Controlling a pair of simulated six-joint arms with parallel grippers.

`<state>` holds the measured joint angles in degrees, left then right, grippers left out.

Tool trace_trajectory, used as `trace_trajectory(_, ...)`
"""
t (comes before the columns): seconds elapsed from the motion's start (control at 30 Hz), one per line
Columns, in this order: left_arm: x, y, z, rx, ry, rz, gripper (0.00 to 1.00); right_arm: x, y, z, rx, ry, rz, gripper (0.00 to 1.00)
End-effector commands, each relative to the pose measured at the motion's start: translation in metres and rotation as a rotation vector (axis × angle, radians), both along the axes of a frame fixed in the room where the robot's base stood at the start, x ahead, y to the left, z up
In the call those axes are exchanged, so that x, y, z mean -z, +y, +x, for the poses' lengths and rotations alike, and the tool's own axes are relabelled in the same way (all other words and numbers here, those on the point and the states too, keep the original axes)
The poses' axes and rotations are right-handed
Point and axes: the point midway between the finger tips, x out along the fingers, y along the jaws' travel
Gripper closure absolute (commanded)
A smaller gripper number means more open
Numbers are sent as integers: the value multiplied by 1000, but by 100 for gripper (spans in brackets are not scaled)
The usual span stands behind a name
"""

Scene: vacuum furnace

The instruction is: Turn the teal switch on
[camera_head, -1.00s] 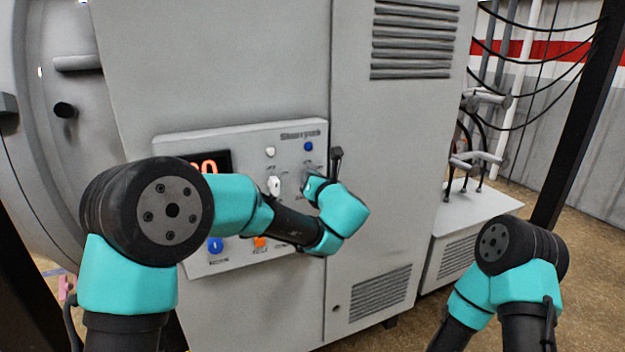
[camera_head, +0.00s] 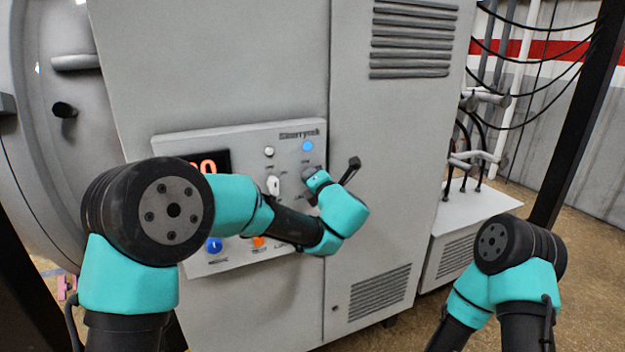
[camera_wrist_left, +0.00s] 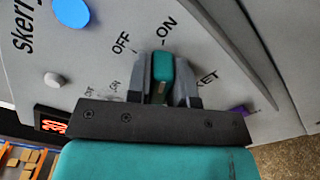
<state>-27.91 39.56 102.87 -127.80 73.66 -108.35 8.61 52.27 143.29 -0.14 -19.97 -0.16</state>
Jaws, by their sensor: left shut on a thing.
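The teal switch (camera_wrist_left: 161,72) is on the control panel (camera_head: 240,138), between the two fingers of my left gripper (camera_wrist_left: 161,82). The gripper is shut on it. In the left wrist view the switch's visible end points close to the ON label (camera_wrist_left: 168,26), with the OFF label (camera_wrist_left: 122,43) to its left. In the head view my left gripper (camera_head: 309,177) is at the right side of the panel, and my wrist hides most of the switch. The round blue light (camera_head: 308,146) above it looks bright. My right gripper is out of view; only its arm shows.
A white switch (camera_head: 273,185) sits left of the gripper. A white round button (camera_head: 269,152), a blue button (camera_head: 214,245) and an orange one (camera_head: 259,242) are also on the panel. A purple part (camera_wrist_left: 240,110) lies near the right finger in the wrist view.

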Motion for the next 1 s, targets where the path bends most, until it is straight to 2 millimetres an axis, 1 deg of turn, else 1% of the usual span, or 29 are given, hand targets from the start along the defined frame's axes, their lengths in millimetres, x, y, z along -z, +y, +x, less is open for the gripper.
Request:
trace_trajectory(0.33,0,0,0,0,3,4,100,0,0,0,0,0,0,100)
trace_trajectory(0.37,0,0,0,0,3,4,77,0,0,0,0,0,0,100)
trace_trajectory(0.6,0,0,0,0,2,4,54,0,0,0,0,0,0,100)
trace_trajectory(0.87,0,0,0,0,1,3,53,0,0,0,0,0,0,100)
trace_trajectory(1.0,0,-3,-6,1,1,3,53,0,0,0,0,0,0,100)
